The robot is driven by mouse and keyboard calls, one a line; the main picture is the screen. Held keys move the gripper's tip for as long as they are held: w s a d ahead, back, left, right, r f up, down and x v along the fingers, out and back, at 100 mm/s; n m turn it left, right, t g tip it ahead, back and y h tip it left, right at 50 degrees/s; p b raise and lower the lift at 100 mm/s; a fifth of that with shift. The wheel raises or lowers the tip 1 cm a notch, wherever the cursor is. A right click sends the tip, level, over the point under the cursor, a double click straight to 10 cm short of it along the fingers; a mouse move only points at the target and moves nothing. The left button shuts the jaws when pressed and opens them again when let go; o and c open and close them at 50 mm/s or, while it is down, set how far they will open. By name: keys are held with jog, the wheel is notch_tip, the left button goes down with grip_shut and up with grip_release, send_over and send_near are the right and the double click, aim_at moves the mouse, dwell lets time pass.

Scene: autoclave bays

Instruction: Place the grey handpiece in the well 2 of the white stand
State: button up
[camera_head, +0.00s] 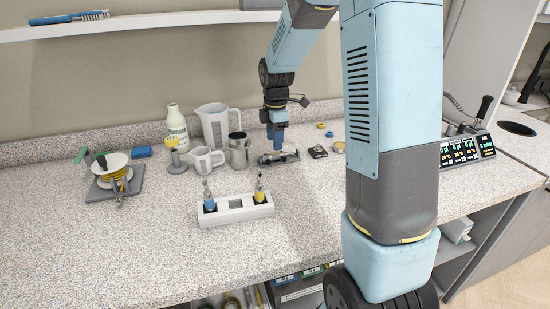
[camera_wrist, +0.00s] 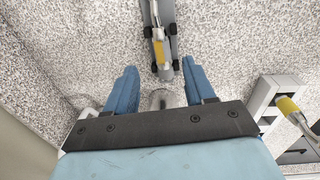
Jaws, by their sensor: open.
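The white stand (camera_head: 238,215) is nearer the front of the counter, left of my gripper. It holds a blue-banded handpiece (camera_head: 209,198) at left and a yellow-banded one (camera_head: 259,190) at right, with an empty square well between them.
The counter in front of the stand is clear.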

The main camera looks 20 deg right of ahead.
aim_at(279, 156)
jog(key=shift+f, duration=2.8)
grip_shut()
